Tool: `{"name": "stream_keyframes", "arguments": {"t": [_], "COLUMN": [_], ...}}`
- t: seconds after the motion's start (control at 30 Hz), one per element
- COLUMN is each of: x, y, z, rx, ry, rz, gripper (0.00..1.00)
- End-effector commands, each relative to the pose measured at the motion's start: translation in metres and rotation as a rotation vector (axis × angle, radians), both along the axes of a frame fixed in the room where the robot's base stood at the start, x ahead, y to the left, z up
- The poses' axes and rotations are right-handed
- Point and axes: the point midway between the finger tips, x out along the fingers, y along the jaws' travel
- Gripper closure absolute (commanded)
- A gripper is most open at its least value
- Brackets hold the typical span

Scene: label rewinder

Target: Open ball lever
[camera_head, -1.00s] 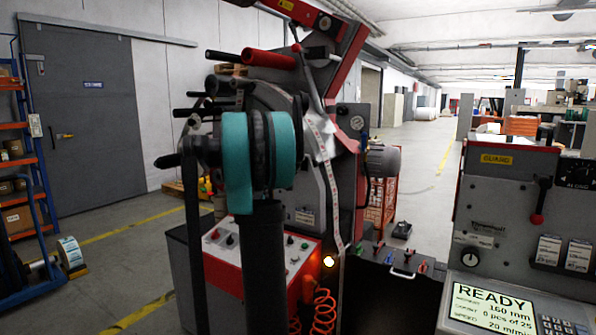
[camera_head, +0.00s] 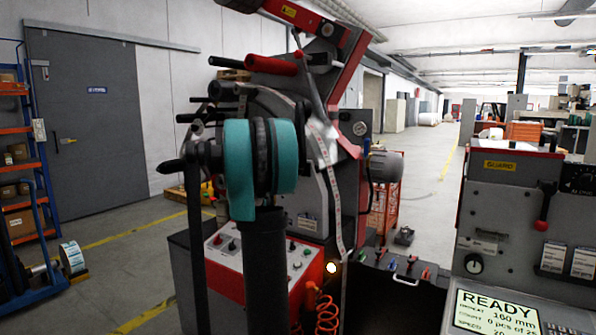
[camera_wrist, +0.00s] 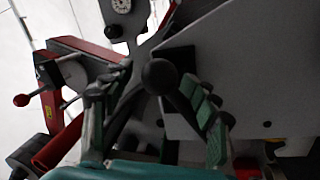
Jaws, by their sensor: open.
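In the wrist view a round black ball knob (camera_wrist: 160,76) sits at the centre, between the two fingers of my gripper (camera_wrist: 156,83). The fingers have green pads and stand apart, one on each side of the ball. I cannot tell whether either finger touches it. The ball hides most of its own stem. Another lever, with a red ball (camera_wrist: 22,100), shows at the left of the wrist view. In the head view a lever with a red ball (camera_head: 541,224) hangs on the right-hand panel. My gripper is hidden in the head view behind my arm's teal joints.
A control panel with a READY screen (camera_head: 495,314) is at right. A grey door (camera_head: 85,120) and an orange shelf (camera_head: 22,150) are at left. Open floor extends behind.

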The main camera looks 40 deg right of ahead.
Motion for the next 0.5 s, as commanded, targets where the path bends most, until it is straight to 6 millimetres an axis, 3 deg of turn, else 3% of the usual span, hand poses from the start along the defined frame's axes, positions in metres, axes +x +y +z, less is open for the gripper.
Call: {"name": "stream_keyframes", "arguments": {"t": [0.27,0.5], "x": [-0.004,-0.014], "y": [0.006,0.046], "z": [-0.002,-0.008], "rx": [0.000,0.001], "ry": [0.000,0.000], "rz": [-0.003,0.000], "gripper": [0.41,0.41]}}
